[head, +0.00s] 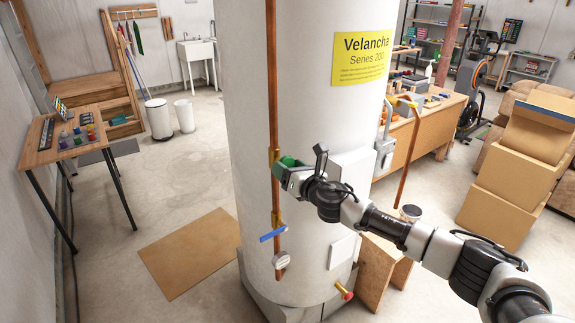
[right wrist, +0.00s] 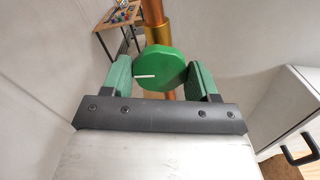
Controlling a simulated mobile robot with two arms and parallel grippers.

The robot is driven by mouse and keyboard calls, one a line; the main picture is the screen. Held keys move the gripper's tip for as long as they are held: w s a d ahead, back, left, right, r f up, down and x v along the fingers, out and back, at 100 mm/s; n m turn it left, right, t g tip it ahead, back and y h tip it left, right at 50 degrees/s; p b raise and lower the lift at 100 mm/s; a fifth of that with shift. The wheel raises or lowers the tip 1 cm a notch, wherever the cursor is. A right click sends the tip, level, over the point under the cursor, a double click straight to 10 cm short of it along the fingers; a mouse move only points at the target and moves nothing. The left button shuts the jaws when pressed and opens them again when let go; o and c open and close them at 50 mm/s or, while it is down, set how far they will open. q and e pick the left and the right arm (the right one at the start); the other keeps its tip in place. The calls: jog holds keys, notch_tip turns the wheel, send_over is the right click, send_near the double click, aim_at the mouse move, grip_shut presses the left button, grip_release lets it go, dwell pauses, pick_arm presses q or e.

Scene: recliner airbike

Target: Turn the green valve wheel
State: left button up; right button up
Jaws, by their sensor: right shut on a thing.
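The green valve wheel (right wrist: 165,64) sits in front of the copper pipe, between the two green fingers of my right gripper (right wrist: 162,80) in the right wrist view. A white line marks its face at the left, lying nearly level. In the head view the wheel (head: 289,161) shows only in part above my right gripper (head: 283,172), which is shut on it. The wheel is on the vertical copper pipe (head: 272,110) running down the front of the white tank (head: 305,100). My left gripper is not in view.
Below the wheel, a blue lever handle (head: 273,233) and a round gauge (head: 281,260) are on the pipe. A grey box (head: 352,168) juts from the tank right of my gripper. Cardboard boxes (head: 515,170) stand at the right. The floor at left is mostly clear.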

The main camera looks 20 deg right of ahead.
jog(key=shift+f, duration=0.1)
jog(key=n+p, duration=0.1)
jog(key=n, duration=0.2)
jog(key=o, duration=0.4)
jog(key=shift+o, duration=0.2)
jog(key=shift+s, duration=0.1)
jog(key=shift+p+v, duration=0.85)
jog(key=shift+v, duration=1.55)
jog(key=shift+d, duration=0.1)
